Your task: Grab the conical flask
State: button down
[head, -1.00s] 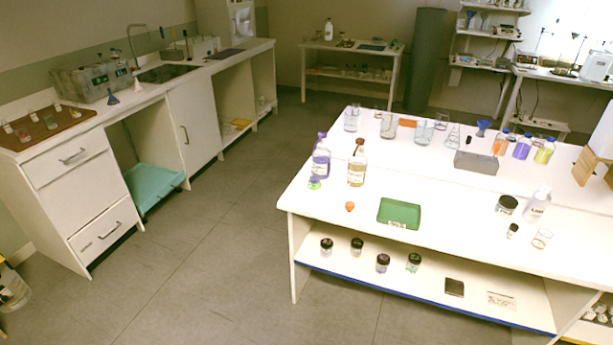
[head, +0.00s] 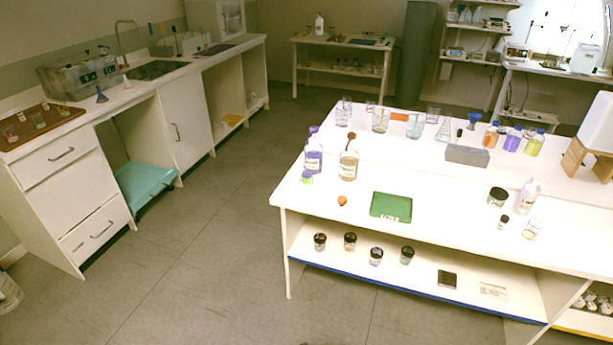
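A clear conical flask (head: 443,131) stands upright near the back of the white table (head: 290,190), in the head view. It is small and pale, so its edges are hard to make out. Clear beakers (head: 381,121) stand to its left. A small blue-topped item (head: 473,120) stands to its right. My gripper is not in view.
A grey box (head: 467,155) sits in front and to the right of the flask. Bottles of orange, purple (head: 513,140) and yellow liquid stand further right. Floor (head: 215,230) left of the table is clear.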

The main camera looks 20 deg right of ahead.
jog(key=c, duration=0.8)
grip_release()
